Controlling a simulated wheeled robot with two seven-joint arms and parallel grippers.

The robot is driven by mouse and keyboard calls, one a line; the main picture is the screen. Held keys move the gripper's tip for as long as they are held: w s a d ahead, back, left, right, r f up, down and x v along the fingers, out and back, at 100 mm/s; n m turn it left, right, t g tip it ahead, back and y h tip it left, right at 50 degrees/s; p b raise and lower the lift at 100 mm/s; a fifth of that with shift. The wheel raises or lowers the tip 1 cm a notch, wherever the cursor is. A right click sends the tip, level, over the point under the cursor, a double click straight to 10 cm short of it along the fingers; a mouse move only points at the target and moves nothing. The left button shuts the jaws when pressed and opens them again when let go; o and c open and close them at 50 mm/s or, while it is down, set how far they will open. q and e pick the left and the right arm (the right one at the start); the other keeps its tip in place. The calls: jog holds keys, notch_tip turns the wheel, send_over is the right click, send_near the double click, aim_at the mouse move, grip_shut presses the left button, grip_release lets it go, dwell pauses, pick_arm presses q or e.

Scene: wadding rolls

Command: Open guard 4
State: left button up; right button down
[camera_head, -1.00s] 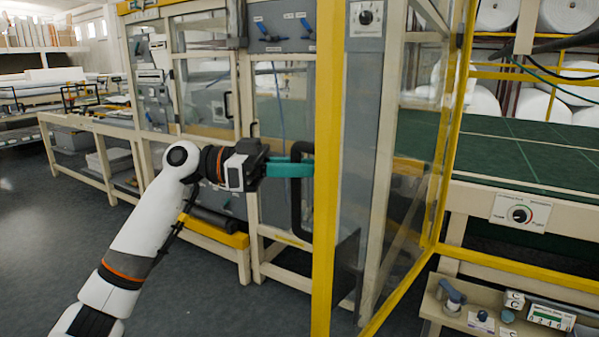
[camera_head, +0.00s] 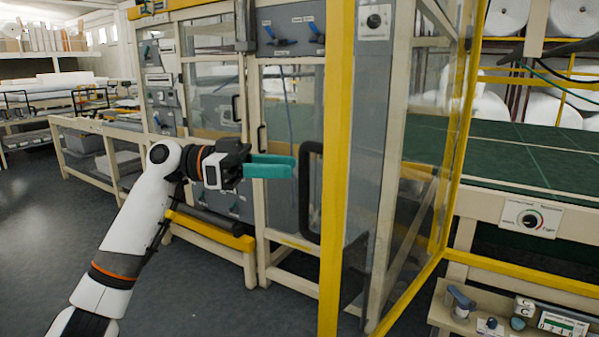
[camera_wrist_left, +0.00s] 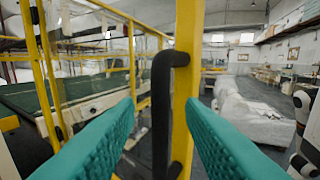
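A tall clear guard with a yellow frame (camera_head: 338,150) stands in the middle of the head view. It juts from the machine towards me, its lower yellow rail slanting back to the right. Its black bar handle (camera_head: 311,190) is on the near upright. My left gripper (camera_head: 294,166), with teal fingers, is just left of the handle. In the left wrist view the fingers (camera_wrist_left: 160,115) are wide apart and empty, with the handle (camera_wrist_left: 161,100) upright ahead in the gap between them. No guard number is readable. My right gripper is out of view.
A cream-framed cabinet (camera_head: 251,200) with clear doors stands behind the gripper. A green conveyor bed (camera_head: 530,150) with white rolls behind it is at the right. A low shelf (camera_head: 443,318) with small devices is at the lower right. Grey floor (camera_head: 220,300) is open at the left.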

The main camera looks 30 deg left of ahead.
pick_arm(q)
jog(key=v, duration=0.7)
jog(key=shift+b, duration=0.45)
jog(key=shift+a, duration=0.1)
